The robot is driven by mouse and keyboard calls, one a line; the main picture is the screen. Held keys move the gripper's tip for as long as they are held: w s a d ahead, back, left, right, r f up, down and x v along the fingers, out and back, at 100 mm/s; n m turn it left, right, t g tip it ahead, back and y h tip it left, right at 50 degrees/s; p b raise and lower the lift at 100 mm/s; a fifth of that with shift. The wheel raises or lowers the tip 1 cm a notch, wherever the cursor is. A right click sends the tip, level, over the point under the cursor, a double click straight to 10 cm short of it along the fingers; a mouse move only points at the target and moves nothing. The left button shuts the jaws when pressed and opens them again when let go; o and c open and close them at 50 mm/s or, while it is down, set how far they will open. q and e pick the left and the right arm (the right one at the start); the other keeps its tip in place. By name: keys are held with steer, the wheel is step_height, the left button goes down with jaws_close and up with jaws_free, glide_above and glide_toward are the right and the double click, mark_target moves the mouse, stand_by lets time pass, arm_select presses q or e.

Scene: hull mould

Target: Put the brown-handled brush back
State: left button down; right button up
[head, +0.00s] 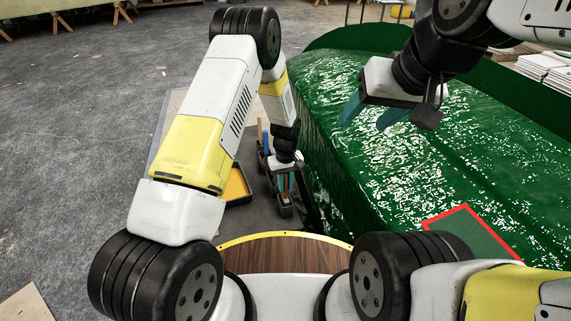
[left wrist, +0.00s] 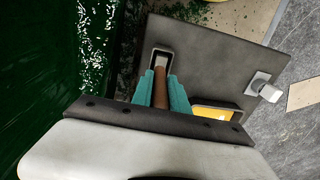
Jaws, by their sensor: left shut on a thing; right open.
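My left gripper (head: 284,183) points down beside the green mould and is shut on the brown-handled brush. In the left wrist view the brush's brown handle (left wrist: 160,90) stands between the two teal fingers. Its lower end points at a pale-rimmed rectangular holder (left wrist: 153,58) on a dark grey board. Whether the brush's head is inside that holder or only above it I cannot tell. In the head view a dark holder (head: 285,210) shows right below the left fingers. My right gripper (head: 370,115) is open and empty above the mould.
The glossy green hull mould (head: 350,165) fills the right side, with a red-outlined patch (head: 465,210) near its front. A yellow tray (head: 237,184) lies left of the holder; a blue handle (head: 266,143) stands behind. Grey floor is free at left.

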arm_select(q)
steer(key=c, duration=1.2)
jaws_free()
step_height(320, 180, up, 8)
steer(key=s+a+r+m+t+h, duration=0.1)
steer(key=s+a+r, duration=0.2)
steer(key=r, duration=0.6)
steer(key=s+a+r+t, duration=0.1)
steer(key=s+a+r, duration=0.15)
steer(key=r, duration=0.55)
steer(key=s+a+r+m+t+h, duration=0.1)
steer(key=s+a+r, duration=0.15)
steer(key=r, duration=0.65)
steer(key=s+a+r+m+t, duration=0.1)
steer(key=s+a+r, duration=0.2)
steer(key=s, duration=0.6)
steer(key=s+a+r+m+t, duration=0.1)
steer(key=s+a+r+t, duration=0.1)
steer(key=s+r, duration=0.4)
steer(key=s+a, duration=0.1)
steer(key=s, duration=0.2)
steer(key=shift+a+r, duration=0.2)
steer(key=shift+r, duration=0.05)
